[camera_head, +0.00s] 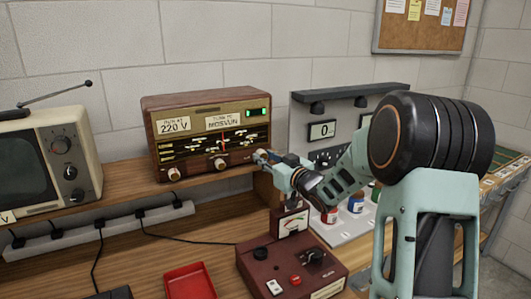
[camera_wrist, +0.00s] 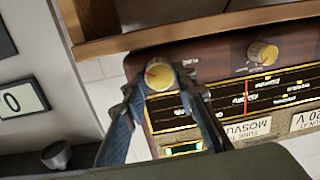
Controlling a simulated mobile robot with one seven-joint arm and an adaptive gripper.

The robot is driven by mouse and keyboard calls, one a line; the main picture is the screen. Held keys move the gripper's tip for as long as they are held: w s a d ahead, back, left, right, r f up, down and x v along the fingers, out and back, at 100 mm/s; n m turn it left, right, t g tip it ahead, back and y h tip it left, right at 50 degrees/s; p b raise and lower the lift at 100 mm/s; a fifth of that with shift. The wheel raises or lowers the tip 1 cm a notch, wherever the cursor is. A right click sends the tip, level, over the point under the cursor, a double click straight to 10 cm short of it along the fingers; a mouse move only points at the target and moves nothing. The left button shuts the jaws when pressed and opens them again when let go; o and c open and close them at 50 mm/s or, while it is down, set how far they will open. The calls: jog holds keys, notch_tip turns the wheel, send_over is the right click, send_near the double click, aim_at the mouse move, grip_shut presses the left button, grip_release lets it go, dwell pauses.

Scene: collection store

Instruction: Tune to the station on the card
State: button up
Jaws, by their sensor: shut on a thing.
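A wooden-cased radio (camera_head: 190,107) stands on the raised shelf. A card on its front (camera_head: 223,122) reads "TUNE TO MOSVUN". The dial has several rows of small station names, too small to read surely. A red needle (camera_wrist: 246,97) crosses the dial in the wrist view, where the radio appears upside down. My gripper (camera_head: 264,157) is at the radio's right-hand knob. In the wrist view my gripper's fingers (camera_wrist: 160,80) are closed on either side of this cream knob (camera_wrist: 159,71), which has a red mark.
A second card reads "220 V" (camera_head: 174,126). A small green display is lit (camera_head: 257,112). Two other knobs (camera_head: 220,164) sit left along the radio's front. An old television (camera_head: 45,165) stands left. A dark red meter box (camera_head: 290,268) and red tray (camera_head: 190,281) are below.

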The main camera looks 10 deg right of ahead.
jog(key=m+p, duration=0.2)
jog(key=m, duration=0.1)
jog(key=shift+d+r+m, duration=0.1)
jog(key=shift+r+m, duration=0.1)
jog(key=shift+m, duration=0.1)
jog(key=m+p, duration=0.2)
jog(key=m, duration=0.1)
jog(key=shift+d+y, duration=0.1)
jog(key=shift+y, duration=0.2)
jog(key=m, duration=0.2)
jog(key=m+p, duration=0.2)
jog(key=m, duration=0.1)
jog(key=shift+f+m+t, duration=0.25)
jog(key=shift+m+t, duration=0.05)
jog(key=shift+t, duration=0.1)
jog(key=o, duration=1.2)
jog(key=shift+c, duration=0.2)
jog(key=shift+f, duration=0.1)
